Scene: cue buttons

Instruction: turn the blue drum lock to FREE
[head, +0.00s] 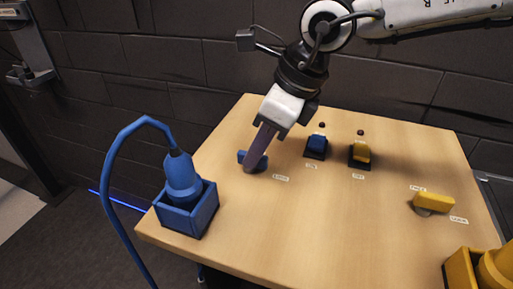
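The blue drum lock (242,156) sits on the far left part of the wooden table, with a blue handle on a grey round base. My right gripper (255,162) reaches down from above, and its fingers are at the handle, covering its middle. The handle shows on both sides of the fingers. Whether the fingers are pinched on it or only around it cannot be told. A small label (280,178) lies to the right of the lock; no second label shows there, and the arm hides part of that area. My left gripper is not in view.
A blue rocker switch (317,146) and a yellow one (360,153) stand right of the lock. A yellow drum lock (434,202) is further right. A blue plug in a box (190,217) with a looping cable stands front left. A yellow box (460,272) is front right.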

